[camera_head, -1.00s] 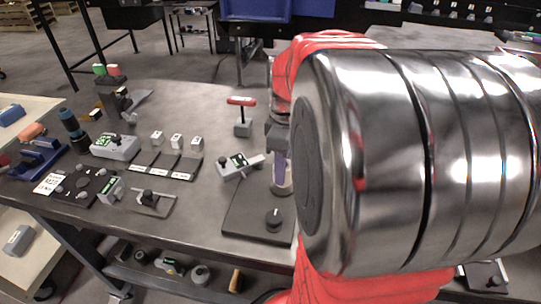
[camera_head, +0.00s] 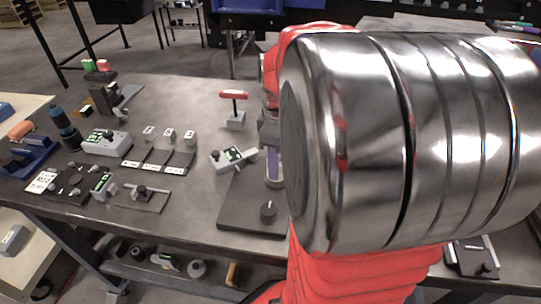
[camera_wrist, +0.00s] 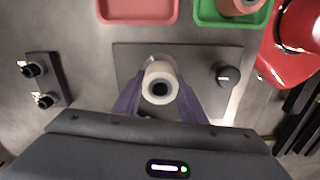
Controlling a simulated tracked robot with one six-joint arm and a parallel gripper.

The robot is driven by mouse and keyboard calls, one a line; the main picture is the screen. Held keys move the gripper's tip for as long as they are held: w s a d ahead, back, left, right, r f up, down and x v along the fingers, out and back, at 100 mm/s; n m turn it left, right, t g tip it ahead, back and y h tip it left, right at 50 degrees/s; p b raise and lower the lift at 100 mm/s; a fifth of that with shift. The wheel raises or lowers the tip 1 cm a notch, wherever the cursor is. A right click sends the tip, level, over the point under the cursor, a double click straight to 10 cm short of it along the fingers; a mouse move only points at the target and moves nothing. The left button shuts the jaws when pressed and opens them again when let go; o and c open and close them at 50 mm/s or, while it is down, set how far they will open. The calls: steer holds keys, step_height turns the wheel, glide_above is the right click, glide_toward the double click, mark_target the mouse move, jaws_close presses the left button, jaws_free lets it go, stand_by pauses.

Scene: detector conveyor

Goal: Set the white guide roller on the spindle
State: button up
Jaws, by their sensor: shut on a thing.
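The white guide roller (camera_wrist: 160,71) is between the purple fingers of my gripper (camera_wrist: 158,103) in the wrist view, with its dark bore facing the camera. It is over the dark base plate (camera_wrist: 205,58). In the head view my gripper (camera_head: 273,168) points down at the plate (camera_head: 237,208), and a pale part of the roller (camera_head: 274,184) shows at the fingertips. I cannot tell whether the roller touches the plate. The spindle cannot be made out; the roller and fingers may hide it.
A black knob (camera_wrist: 226,75) stands on the plate, right of the roller. A red tray (camera_wrist: 138,18) and a green tray (camera_wrist: 232,20) lie beyond the plate. A small grey device (camera_head: 232,157) and a red T-handle (camera_head: 233,94) stand close behind in the head view.

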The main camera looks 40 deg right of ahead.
steer(key=shift+f, duration=0.4)
steer(key=o, duration=1.8)
steer(key=shift+r, duration=0.15)
step_height(320, 180, up, 9)
stand_by(1.0)
stand_by(0.5)
